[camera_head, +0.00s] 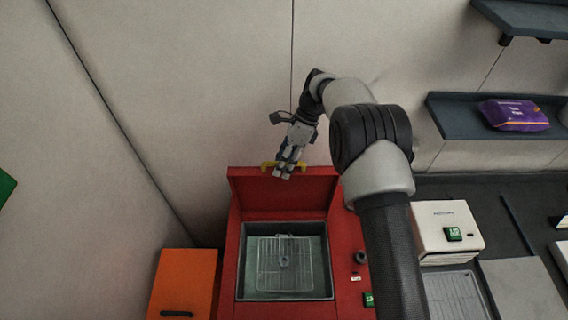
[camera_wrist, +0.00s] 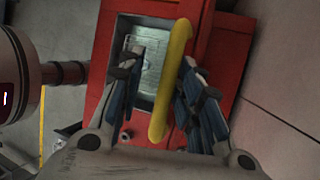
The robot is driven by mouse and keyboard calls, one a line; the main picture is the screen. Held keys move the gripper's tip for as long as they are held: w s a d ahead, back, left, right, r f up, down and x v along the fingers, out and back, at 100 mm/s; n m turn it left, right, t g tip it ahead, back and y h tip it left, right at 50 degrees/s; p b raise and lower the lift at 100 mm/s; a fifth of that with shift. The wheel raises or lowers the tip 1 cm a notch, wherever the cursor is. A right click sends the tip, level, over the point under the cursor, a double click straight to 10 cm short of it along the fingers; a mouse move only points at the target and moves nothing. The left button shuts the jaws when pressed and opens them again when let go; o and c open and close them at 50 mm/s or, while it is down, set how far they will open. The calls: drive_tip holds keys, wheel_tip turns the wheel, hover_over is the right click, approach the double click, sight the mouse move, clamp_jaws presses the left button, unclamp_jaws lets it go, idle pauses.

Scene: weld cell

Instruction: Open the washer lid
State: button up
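The red washer (camera_head: 342,265) stands below my arm in the head view. Its red lid (camera_head: 284,200) is raised, roughly upright at the back, and the basin is uncovered. The yellow handle (camera_head: 267,167) is on the lid's top edge; in the wrist view the handle (camera_wrist: 178,75) runs between my fingers, closer to the right one. My gripper (camera_head: 284,173) is at the handle, fingers pointing down. In the wrist view my gripper (camera_wrist: 163,72) has its fingers spread, with a gap between the left finger and the handle. Contact on the right side is unclear.
A wire rack (camera_head: 272,277) with a small round grey part (camera_head: 285,262) lies in the basin. An orange cabinet (camera_head: 186,278) stands left of the washer. A white box (camera_head: 447,228) sits on the dark counter at right. A shelf (camera_head: 455,125) holds a purple package (camera_head: 514,115).

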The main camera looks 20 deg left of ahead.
drive_tip(key=shift+w+r, duration=0.1)
drive_tip(key=shift+w+r, duration=0.1)
drive_tip(key=shift+r, duration=0.15)
drive_tip(key=v, duration=1.1)
drive_tip(key=shift+r, duration=0.15)
drive_tip(key=shift+d, duration=0.15)
